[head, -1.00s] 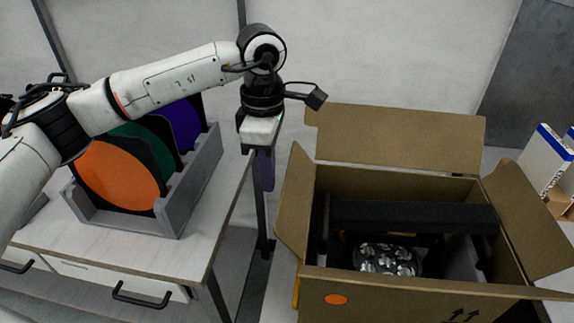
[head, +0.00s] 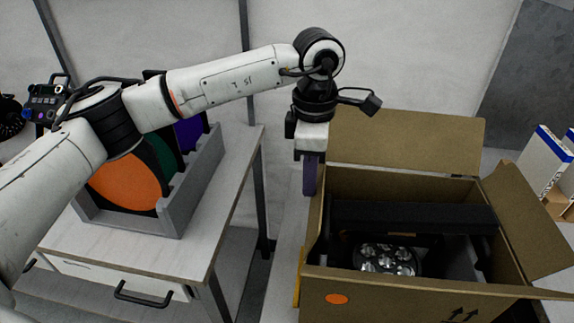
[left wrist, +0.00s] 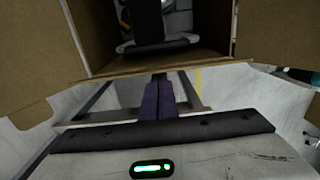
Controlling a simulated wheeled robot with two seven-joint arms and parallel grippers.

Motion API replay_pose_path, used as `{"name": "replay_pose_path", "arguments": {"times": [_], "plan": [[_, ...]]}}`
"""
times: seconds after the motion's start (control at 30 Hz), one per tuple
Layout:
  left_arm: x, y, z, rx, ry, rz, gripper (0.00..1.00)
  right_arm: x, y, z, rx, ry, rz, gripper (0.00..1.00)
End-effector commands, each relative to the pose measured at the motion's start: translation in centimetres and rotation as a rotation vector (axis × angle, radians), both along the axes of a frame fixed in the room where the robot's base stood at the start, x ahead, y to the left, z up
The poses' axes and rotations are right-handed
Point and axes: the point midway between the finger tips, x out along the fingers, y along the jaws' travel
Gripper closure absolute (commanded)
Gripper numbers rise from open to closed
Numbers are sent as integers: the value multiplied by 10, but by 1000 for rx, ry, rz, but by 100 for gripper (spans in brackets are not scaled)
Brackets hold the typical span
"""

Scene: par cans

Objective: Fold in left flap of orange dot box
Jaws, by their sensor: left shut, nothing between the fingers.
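The brown cardboard box (head: 400,303) with an orange dot (head: 336,299) on its front stands at the right, open at the top. Its left flap (head: 316,222) stands close to upright along the left rim and shows as a narrow strip. My left gripper (head: 310,192) points down with its purple fingers shut and empty, at the outer side of that flap near its back end. In the left wrist view the shut fingers (left wrist: 158,100) reach up to the box's edge; I cannot tell whether they touch the flap. My right gripper is out of view.
The back flap (head: 405,140) and right flap (head: 528,222) stand open. Inside the box are a par can (head: 386,259) and a black bar (head: 412,217). A table with a grey rack (head: 205,185) of coloured discs stands at the left.

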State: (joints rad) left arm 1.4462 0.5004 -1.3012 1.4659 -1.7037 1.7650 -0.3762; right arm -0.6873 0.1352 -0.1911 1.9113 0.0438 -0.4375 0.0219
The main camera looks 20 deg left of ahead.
Motion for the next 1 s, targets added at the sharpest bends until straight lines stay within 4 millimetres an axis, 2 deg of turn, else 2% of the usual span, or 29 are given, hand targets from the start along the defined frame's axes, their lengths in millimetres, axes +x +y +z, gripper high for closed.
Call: {"name": "replay_pose_path", "arguments": {"times": [0.07, 0.73, 1.0], "plan": [[0, -9, -4, 0, 6, -6, 100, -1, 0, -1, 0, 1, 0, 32], [-7, 22, 29, 1, 1, -3, 100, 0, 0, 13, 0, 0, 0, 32], [-7, 24, 42, 1, 0, -3, 100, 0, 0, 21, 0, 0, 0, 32]]}}
